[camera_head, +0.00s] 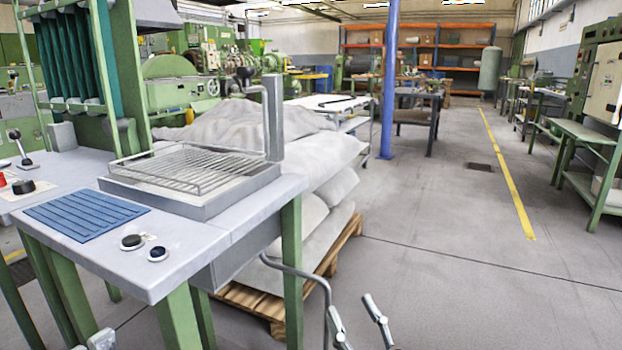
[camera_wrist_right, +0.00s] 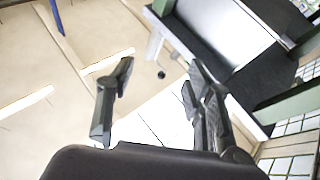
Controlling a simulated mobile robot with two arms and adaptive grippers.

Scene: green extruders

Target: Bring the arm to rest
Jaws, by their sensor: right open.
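My right gripper (camera_head: 356,318) shows at the bottom edge of the head view, its two fingers apart and nothing between them. It is over the floor, to the right of the table's green front leg. In the right wrist view, the same gripper (camera_wrist_right: 152,95) has its dark fingers spread wide and empty. Most of the right arm is out of the head view.
The green-legged table (camera_head: 180,260) at left carries a wire rack in a metal tray (camera_head: 190,175) and a blue ribbed mat (camera_head: 85,217). A bent metal rod (camera_head: 325,285) hangs near my right gripper. White sacks (camera_head: 325,190) lie on a wooden pallet (camera_head: 345,245).

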